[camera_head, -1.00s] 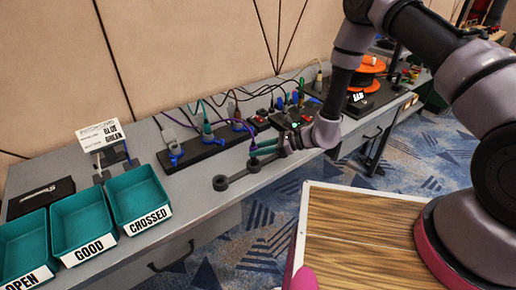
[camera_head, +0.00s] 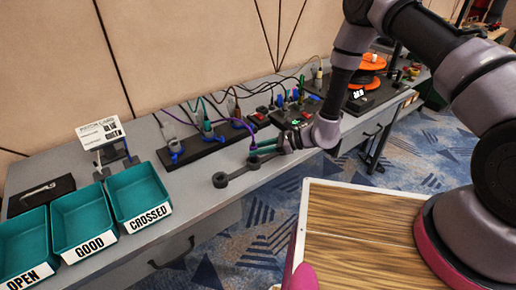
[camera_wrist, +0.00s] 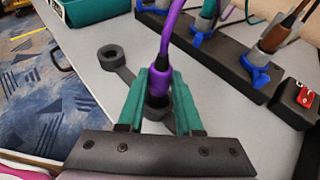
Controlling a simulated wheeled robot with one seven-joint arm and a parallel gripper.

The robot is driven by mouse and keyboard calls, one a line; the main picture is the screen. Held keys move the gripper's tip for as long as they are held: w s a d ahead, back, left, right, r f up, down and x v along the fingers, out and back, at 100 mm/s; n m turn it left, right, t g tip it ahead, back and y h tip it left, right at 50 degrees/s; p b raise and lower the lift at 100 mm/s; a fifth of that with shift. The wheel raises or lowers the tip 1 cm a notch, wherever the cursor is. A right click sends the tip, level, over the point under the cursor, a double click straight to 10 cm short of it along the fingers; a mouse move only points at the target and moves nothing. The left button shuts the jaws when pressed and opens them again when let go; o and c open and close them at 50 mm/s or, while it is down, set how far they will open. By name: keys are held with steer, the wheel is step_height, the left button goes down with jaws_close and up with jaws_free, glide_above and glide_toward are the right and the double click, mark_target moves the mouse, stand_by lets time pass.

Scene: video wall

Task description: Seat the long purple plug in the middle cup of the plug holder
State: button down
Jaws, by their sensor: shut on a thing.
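My gripper (camera_wrist: 161,95) has teal fingers shut on the long purple plug (camera_wrist: 181,100), whose purple cable rises from its top. The plug stands roughly upright between the fingers, over a dark round cup (camera_wrist: 157,112). I cannot tell whether its lower end is inside that cup or above it. The cup is joined by a flat dark strip to another ring-shaped cup (camera_wrist: 110,57), which also shows in the head view (camera_head: 220,180). These look like parts of the plug holder; any further cup is hidden by my gripper. In the head view my gripper (camera_head: 258,155) is low over the bench.
Behind stands a black block (camera_head: 208,146) with several cabled plugs and blue clips. Teal trays labelled OPEN (camera_head: 24,245), GOOD (camera_head: 84,222) and CROSSED (camera_head: 140,195) are at left. A box with a red switch (camera_wrist: 297,100) is right of the gripper. Bench between is clear.

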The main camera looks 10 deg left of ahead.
steer(key=shift+f, duration=0.2)
stand_by(0.3)
steer(key=shift+f, duration=0.4)
steer(key=shift+f, duration=0.15)
stand_by(0.4)
steer(key=shift+f, duration=0.3)
steer(key=c, duration=0.5)
jaws_free()
steer(key=shift+d, duration=0.1)
